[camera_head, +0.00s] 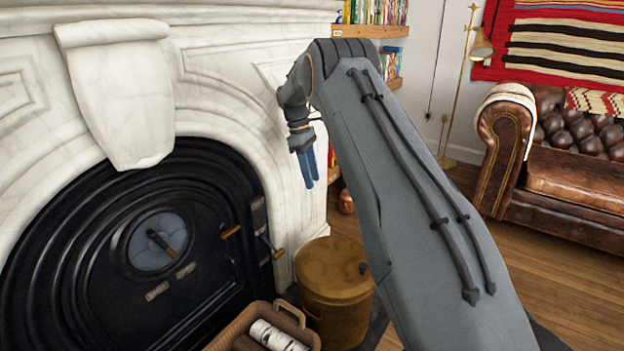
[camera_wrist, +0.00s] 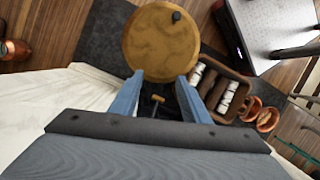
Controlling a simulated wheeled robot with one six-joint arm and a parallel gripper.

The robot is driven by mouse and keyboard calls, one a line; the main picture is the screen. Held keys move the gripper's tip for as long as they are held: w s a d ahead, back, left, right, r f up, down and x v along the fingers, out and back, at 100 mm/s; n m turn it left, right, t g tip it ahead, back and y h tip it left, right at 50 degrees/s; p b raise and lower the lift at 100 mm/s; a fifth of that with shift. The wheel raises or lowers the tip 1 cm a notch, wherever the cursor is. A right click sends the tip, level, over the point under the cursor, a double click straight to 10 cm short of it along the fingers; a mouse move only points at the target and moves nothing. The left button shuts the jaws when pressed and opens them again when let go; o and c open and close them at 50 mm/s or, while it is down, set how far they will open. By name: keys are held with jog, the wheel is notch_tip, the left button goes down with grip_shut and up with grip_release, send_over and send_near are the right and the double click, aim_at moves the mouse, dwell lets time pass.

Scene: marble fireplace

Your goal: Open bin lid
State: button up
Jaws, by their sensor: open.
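The bin (camera_head: 335,300) is a round brass-coloured container standing on the floor right of the fireplace opening. Its lid (camera_head: 334,266) lies flat on top and looks closed, with a small dark knob (camera_head: 363,268) near its right edge. In the wrist view the round lid (camera_wrist: 160,42) is seen from above, with the dark knob (camera_wrist: 176,16) at its far edge. My gripper (camera_head: 310,184) points down above and behind the bin, apart from it. In the wrist view my gripper's two blue fingers (camera_wrist: 159,80) are spread apart with nothing held between them.
The black fireplace door (camera_head: 130,260) and white marble surround (camera_head: 210,75) are at the left. A brown leather sofa (camera_head: 575,180) stands at the right, with open wooden floor before it.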

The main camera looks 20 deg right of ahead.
jog(key=s+a+r+m+t+y, duration=0.1)
jog(key=s+a+r+m, duration=0.1)
jog(key=s+a+r, duration=0.55)
jog(key=s+a+r+m+t, duration=0.1)
jog(key=s+a+r, duration=0.4)
jog(key=s+a, duration=0.5)
jog(key=s+a+f+m+y+p, duration=0.1)
jog(key=s+a+m, duration=0.15)
jog(key=s, duration=1.15)
jog(key=s+a+f+m, duration=0.1)
jog(key=s+a+m, duration=0.15)
jog(key=s, duration=1.25)
jog(key=d+r+m+p, duration=0.2)
jog(key=d+r+p, duration=0.6)
jog(key=p, duration=0.9)
jog(key=shift+d+r+t, duration=0.3)
jog(key=shift+r, duration=0.45)
jog(key=shift+w, duration=0.1)
jog(key=shift+c, duration=0.4)
